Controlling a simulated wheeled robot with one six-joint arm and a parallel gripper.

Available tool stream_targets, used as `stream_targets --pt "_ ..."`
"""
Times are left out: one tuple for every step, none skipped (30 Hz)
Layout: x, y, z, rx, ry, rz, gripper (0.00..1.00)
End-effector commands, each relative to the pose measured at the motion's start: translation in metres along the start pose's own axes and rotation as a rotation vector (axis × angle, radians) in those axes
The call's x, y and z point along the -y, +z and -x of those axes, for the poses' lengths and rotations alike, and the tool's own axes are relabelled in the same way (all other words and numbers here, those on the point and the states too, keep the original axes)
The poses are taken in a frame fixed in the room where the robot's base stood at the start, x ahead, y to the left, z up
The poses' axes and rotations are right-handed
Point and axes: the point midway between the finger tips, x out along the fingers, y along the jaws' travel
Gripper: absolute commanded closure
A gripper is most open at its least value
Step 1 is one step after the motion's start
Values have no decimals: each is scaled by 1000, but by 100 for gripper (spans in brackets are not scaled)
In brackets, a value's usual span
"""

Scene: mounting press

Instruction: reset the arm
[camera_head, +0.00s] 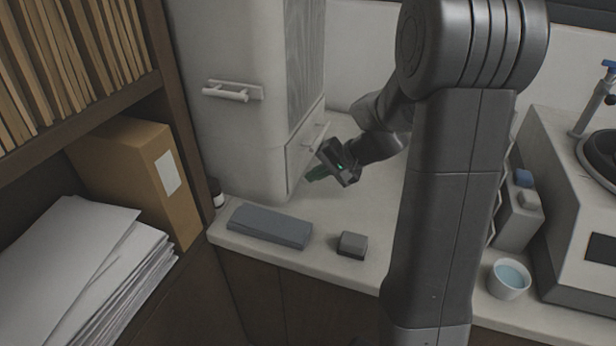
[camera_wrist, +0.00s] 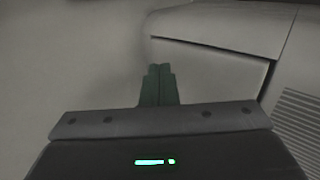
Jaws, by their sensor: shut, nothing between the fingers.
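My gripper (camera_head: 314,175) is low over the worktop, beside the lower right side of a tall pale cabinet (camera_head: 240,110). In the wrist view my gripper (camera_wrist: 158,72) shows two green fingers shut together with nothing between them. The fingers point toward the pale cabinet body and a panel with a dark gap along its edge. I cannot tell whether the fingertips touch the cabinet. My arm reaches across the worktop from the right of centre and hides part of the worktop behind it.
A long grey block (camera_head: 269,226) and a small grey block (camera_head: 352,244) lie on the worktop (camera_head: 320,215). A cup of blue liquid (camera_head: 509,279) and a large machine (camera_head: 575,230) stand right of my arm. A shelf with papers (camera_head: 85,260) and a box file (camera_head: 140,170) is at left.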

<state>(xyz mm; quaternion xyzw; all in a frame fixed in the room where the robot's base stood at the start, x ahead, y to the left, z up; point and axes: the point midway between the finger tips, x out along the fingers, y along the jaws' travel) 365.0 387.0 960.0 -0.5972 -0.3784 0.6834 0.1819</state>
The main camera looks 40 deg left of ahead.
Motion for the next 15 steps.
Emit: stream_targets --pt "0 -1 14 -7 -2 1 100" --pt "0 -1 22 -6 -1 3 100" --pt "0 -1 32 -7 -1 1 100" --pt "0 -1 39 -6 -1 2 100" --pt "0 -1 46 -7 0 1 100" --pt "0 -1 55 -6 0 1 100" --pt "0 -1 61 -6 0 1 100" --pt "0 -1 66 -5 0 1 100" --pt "-1 -1 74 -6 1 1 100" --pt "0 -1 78 -4 2 1 100" --pt "0 -1 82 -4 1 1 100" --pt "-1 -1 87 -4 1 0 100" --pt "-1 -1 90 -3 1 -1 100" --pt "-1 0 92 -2 1 -1 100" --pt "0 0 95 -2 2 -1 100"
